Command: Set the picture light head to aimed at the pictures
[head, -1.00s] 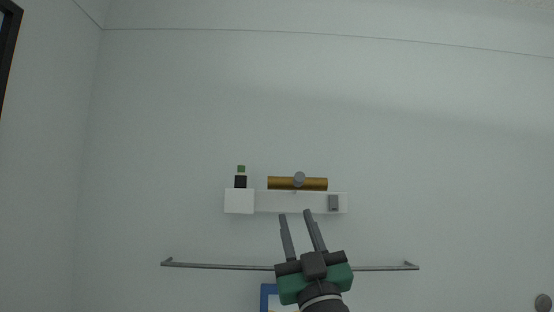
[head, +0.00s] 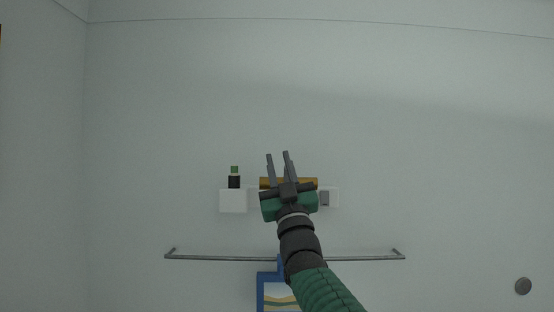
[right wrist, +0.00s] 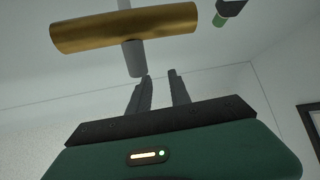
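The picture light head is a brass-coloured horizontal cylinder (head: 307,184) on the wall, partly hidden behind my right gripper in the head view. In the right wrist view the brass head (right wrist: 125,27) shows at the upper left, with a grey stem or knob (right wrist: 133,57) below its middle. My right gripper (head: 278,155) is in front of the light in the head view. Its fingers (right wrist: 160,75) are apart with nothing between them, close to the grey knob; I cannot tell if they touch it. My left gripper is not in view.
A white wall plate (head: 233,202) with a small dark and green item (head: 234,178) above it sits left of the light. A grey switch-like box (head: 324,198) is to its right. A metal rail (head: 215,257) runs below, with a blue-framed picture (head: 262,290) under it.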

